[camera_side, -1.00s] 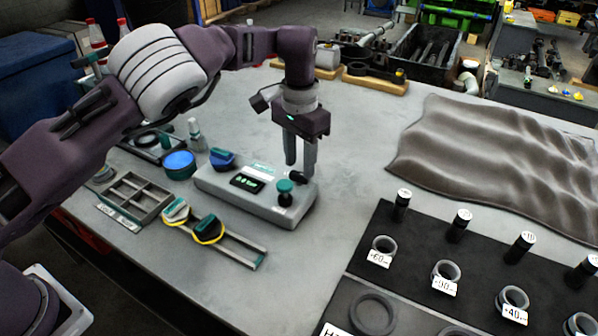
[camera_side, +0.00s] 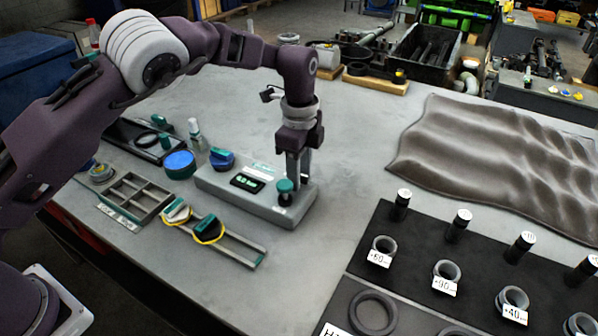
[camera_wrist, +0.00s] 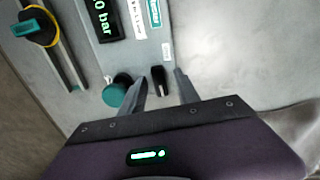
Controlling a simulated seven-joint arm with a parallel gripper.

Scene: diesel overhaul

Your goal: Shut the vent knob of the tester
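The tester (camera_side: 225,187) is a light grey box with a lit green display (camera_side: 247,183), whose reading ends in "0 bar" in the wrist view (camera_wrist: 102,18). A round green knob (camera_side: 285,187) stands at its right end; it also shows in the wrist view (camera_wrist: 116,92). Beside it is a small black knob (camera_wrist: 158,78), hidden behind the fingers in the side view. I cannot read which one is labelled vent. My gripper (camera_side: 297,184) points down over the tester's right end. In the wrist view its fingers (camera_wrist: 161,76) are apart, with the black knob in the gap between them.
Left of the tester lie a blue round tin (camera_side: 179,164), a compartment tray (camera_side: 137,195) and a rail with yellow-ringed pieces (camera_side: 208,229). A black mat (camera_side: 420,240) with rings and cylinders lies at right. The bench between is clear.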

